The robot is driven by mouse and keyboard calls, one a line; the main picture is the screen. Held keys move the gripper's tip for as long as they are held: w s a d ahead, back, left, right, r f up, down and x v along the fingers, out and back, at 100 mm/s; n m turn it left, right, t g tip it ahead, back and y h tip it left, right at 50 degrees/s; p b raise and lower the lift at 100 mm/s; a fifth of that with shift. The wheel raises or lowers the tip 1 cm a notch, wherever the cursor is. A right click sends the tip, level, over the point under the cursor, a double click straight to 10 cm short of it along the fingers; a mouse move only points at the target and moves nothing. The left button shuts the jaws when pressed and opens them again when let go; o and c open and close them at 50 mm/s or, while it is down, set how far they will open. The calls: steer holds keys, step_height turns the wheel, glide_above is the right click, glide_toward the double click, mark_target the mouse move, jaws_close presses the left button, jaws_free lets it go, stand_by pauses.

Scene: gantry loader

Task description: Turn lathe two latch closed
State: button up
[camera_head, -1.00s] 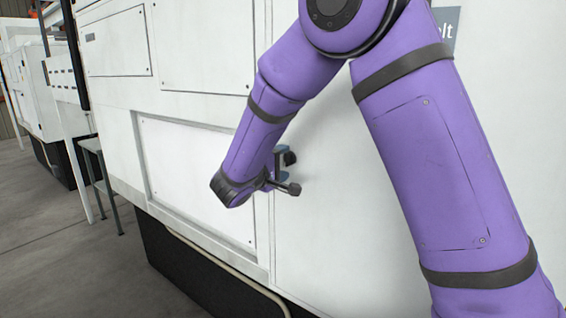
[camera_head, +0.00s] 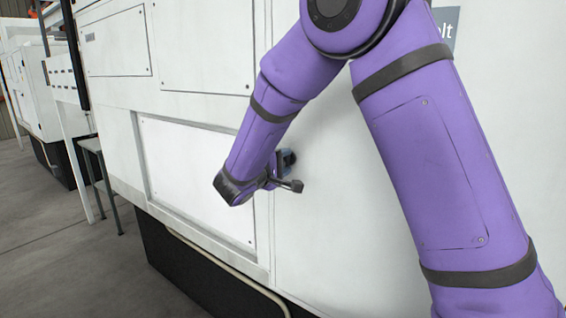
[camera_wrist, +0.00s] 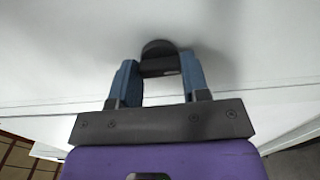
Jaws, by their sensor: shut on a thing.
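The latch is a dark knob-like handle on the white lathe panel. It shows in the wrist view (camera_wrist: 160,62) between my blue fingers, and in the head view (camera_head: 290,157) just right of the panel seam. My gripper (camera_wrist: 160,75) is shut on the latch, with one finger at each side of it. In the head view my gripper (camera_head: 284,162) reaches the panel from the left, partly hidden by my own wrist. How far the latch is turned cannot be told.
The white lathe body (camera_head: 340,240) fills most of the head view. A recessed lower panel (camera_head: 185,165) lies left of the latch. A small grey stand (camera_head: 100,160) and another white machine (camera_head: 35,95) are at the far left, with bare grey floor between.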

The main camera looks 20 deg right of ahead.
steer(key=n, duration=1.3)
steer(key=shift+n, duration=2.1)
steer(key=o, duration=0.9)
